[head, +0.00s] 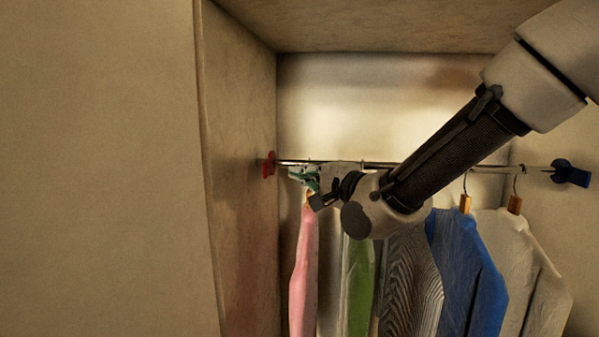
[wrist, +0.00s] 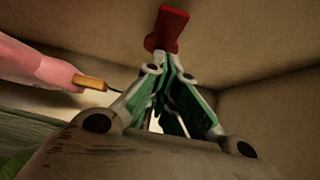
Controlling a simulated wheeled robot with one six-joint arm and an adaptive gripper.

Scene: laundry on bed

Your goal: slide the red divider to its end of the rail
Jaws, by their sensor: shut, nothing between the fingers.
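The red divider (head: 269,164) is at the left end of the rail (head: 488,170), close against the wardrobe's left wall. It also shows in the wrist view (wrist: 168,30), just beyond my fingertips. My gripper (head: 296,174) is at the rail's left part, a little to the right of the red divider. In the wrist view my green and grey fingers (wrist: 169,75) are together with nothing held between them. I cannot tell whether the fingertips touch the divider. My arm hides the middle of the rail.
A pink garment (head: 304,262) hangs just below my gripper, with green (head: 358,285), grey patterned (head: 409,280), blue (head: 466,265) and pale (head: 519,265) garments to its right. A blue divider (head: 571,173) is at the rail's right end. The left wall (head: 240,150) is close to my gripper.

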